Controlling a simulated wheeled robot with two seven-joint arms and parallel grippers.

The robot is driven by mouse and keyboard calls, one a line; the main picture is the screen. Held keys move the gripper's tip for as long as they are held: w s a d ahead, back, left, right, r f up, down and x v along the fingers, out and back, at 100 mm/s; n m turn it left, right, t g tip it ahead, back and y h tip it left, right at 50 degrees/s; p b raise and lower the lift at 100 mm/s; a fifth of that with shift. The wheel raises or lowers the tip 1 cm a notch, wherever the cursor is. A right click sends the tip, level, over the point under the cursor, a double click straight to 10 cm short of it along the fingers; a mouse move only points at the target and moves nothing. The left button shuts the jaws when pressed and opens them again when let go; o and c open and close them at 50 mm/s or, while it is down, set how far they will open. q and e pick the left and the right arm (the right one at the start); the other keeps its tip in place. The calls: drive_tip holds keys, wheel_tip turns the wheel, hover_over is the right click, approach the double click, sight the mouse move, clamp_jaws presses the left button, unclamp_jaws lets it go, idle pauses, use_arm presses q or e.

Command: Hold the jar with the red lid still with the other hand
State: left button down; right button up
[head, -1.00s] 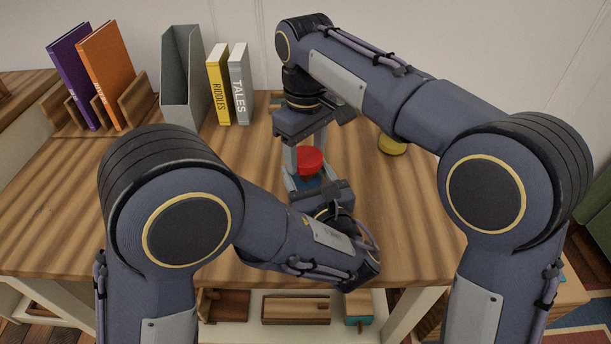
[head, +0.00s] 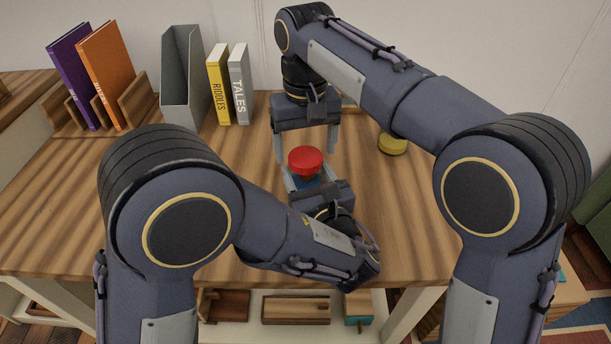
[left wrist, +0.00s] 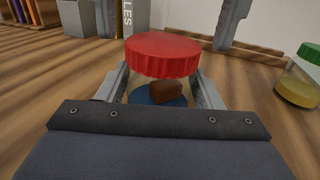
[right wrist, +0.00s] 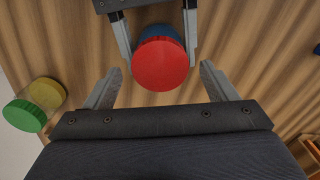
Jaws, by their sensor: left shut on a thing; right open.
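The jar with the red lid (head: 306,160) stands on the table in front of my arms. In the left wrist view its red lid (left wrist: 163,54) sits on a clear body with a brown lump and something blue inside. My left gripper (left wrist: 160,92) is shut on the jar's body, one finger on each side. My right gripper (head: 306,155) is open and points down around and just behind the lid. In the right wrist view the red lid (right wrist: 160,63) lies ahead between the open fingers of the right gripper (right wrist: 157,82), not touching them.
A jar with yellow contents (head: 393,144) stands to the right; its green lid (right wrist: 24,115) shows in the right wrist view. Behind are a grey file holder (head: 186,85), yellow (head: 218,85) and grey (head: 240,85) books, and a wooden rack with purple and orange books (head: 106,75). The left tabletop is clear.

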drive_tip(key=shift+r, duration=1.45)
drive_tip(key=shift+c, duration=0.5)
drive_tip(key=r+n, duration=0.2)
drive_tip(key=n, duration=0.1)
drive_tip(key=shift+w, duration=0.1)
drive_tip(key=n, duration=0.1)
drive_tip(key=r+n, duration=0.1)
drive_tip(key=n, duration=0.1)
drive_tip(key=shift+r, duration=0.3)
drive_tip(key=shift+f, duration=4.05)
